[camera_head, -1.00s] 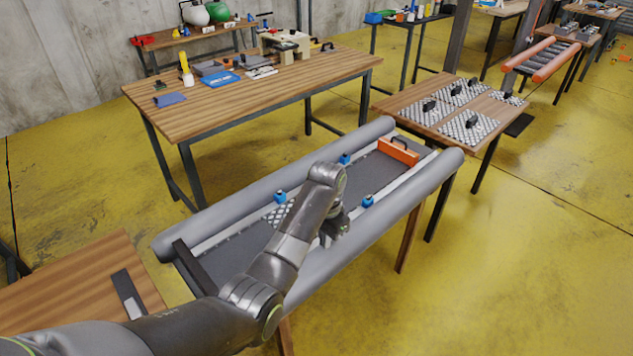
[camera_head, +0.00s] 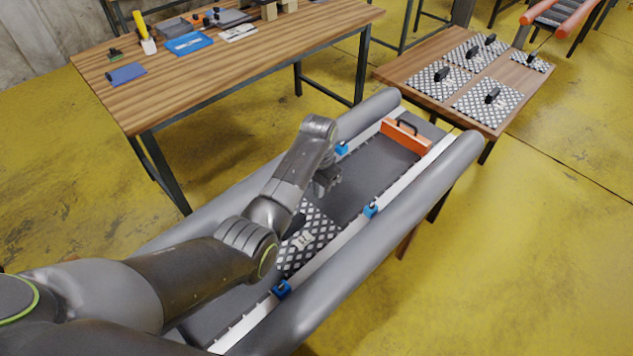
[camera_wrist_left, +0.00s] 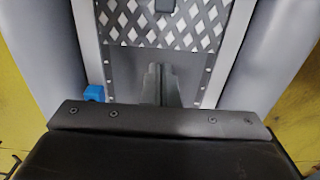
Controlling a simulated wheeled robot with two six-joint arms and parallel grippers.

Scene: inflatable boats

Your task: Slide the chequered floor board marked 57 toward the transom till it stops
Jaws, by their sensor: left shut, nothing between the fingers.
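The chequered floor board (camera_head: 318,236) lies on the dark grey floor inside the inflatable boat, between two pale side rails. It has a dark handle and a pale label whose marking is too small to read. It also shows at the top of the left wrist view (camera_wrist_left: 135,30). My left gripper (camera_head: 327,184) is shut and empty, above bare floor just past the board's far edge. Its fingers show in the left wrist view (camera_wrist_left: 157,74), apart from the handle. My forearm hides part of the board. An orange board (camera_head: 406,137) with a black handle stands across the boat's far end.
Blue clamps sit on the rails, one (camera_head: 371,210) right of my gripper and one (camera_head: 282,289) nearer. Thick grey tubes (camera_head: 400,235) flank the floor. A side table (camera_head: 395,76) holds several other chequered boards. A workbench (camera_head: 300,45) stands behind.

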